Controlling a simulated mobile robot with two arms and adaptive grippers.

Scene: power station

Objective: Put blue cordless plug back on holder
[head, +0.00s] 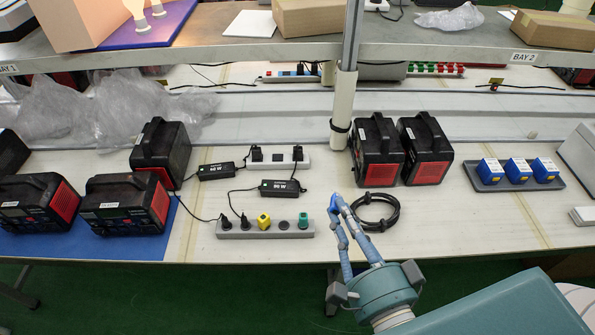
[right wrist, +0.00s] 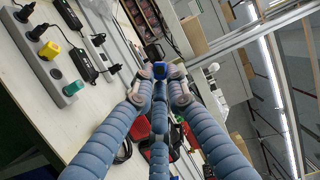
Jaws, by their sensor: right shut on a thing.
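My right gripper (head: 338,205) reaches over the workbench's front part, right of the front power strip. In the right wrist view its fingers (right wrist: 160,76) close on a small blue piece (right wrist: 159,68), which I take for the blue cordless plug. In the head view I cannot make the plug out apart from the blue fingers. The front grey power strip (head: 262,235), likely the holder, carries a black plug (head: 226,223), a yellow plug (head: 264,221) and a teal plug (head: 303,220). The round socket (head: 283,225) between yellow and teal is bare. My left gripper is out of view.
A rear power strip (head: 290,165) and black adapters (head: 279,188) stand behind the front strip. Black-red units (head: 376,150) stand behind. A tray (head: 548,187) with blue boxes is at right. A post (head: 343,110) rises mid-bench.

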